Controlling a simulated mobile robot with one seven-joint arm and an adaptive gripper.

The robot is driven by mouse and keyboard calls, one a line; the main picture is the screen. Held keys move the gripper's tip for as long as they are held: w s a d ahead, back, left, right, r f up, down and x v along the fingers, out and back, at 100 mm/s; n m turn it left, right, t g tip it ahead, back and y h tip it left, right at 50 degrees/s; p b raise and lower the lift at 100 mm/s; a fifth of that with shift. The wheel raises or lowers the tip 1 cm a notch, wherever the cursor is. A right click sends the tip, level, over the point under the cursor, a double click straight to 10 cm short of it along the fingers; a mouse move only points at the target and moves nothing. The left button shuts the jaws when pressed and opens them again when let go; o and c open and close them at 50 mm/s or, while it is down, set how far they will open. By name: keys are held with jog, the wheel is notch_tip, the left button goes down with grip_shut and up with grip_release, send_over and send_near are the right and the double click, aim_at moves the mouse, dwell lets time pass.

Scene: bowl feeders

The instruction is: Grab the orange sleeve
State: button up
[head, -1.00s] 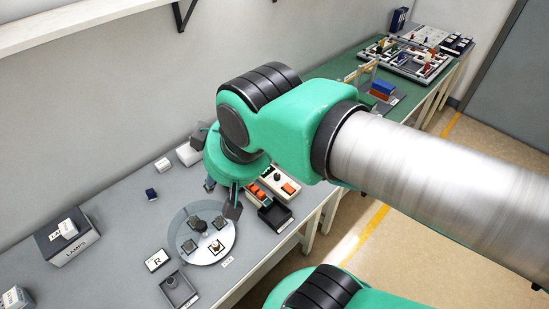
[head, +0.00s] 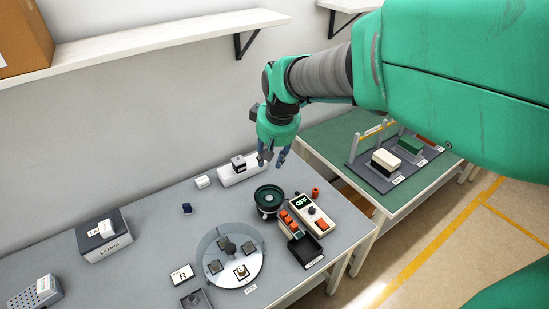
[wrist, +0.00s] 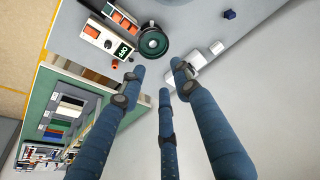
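A small orange cylinder, which looks like the orange sleeve (head: 315,192), stands on the grey table near its right edge in the head view. It is beside the control box with the OFF display. In the wrist view the sleeve (wrist: 115,64) lies just beyond the tip of the left finger. My three-finger gripper (head: 273,158) is above the table, up and to the left of the sleeve in the head view. In the wrist view my gripper (wrist: 160,78) has its blue fingers spread, with nothing between them.
A dark green round bowl feeder (head: 269,199) and the control box (head: 311,212) stand close to the sleeve. A black tray (head: 305,250) is in front. A white block base (head: 240,172) is near the wall. A green table (head: 330,136) adjoins at right.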

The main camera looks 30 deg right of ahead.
jog(key=w+d+f+g, duration=0.1)
jog(key=w+d+f, duration=0.2)
jog(key=d+f, duration=0.35)
jog(key=w+d+f, duration=0.4)
jog(key=d+f, duration=0.1)
jog(key=d, duration=0.2)
jog(key=m+g, duration=0.1)
send_over(316, 190)
jog(key=s, duration=0.1)
notch_tip(316, 190, down, 16)
jog(key=shift+s+a+f+y, duration=0.15)
jog(key=shift+s+f+y, duration=0.05)
jog(key=shift+y, duration=0.1)
jog(key=shift+w+f+b, duration=0.15)
jog(key=shift+f, duration=1.25)
jog(key=shift+w+f+b, duration=0.1)
jog(key=shift+w+f, duration=0.1)
jog(key=shift+f, duration=1.25)
jog(key=shift+w+f+b, duration=0.15)
jog(key=shift+f, duration=1.25)
jog(key=shift+w+f+b, duration=0.2)
jog(key=shift+f+b, duration=0.05)
jog(key=shift+f, duration=1.05)
jog(key=shift+w+f+b, duration=0.2)
jog(key=shift+f+b, duration=0.05)
jog(key=shift+f, duration=1)
jog(key=shift+c, duration=0.3)
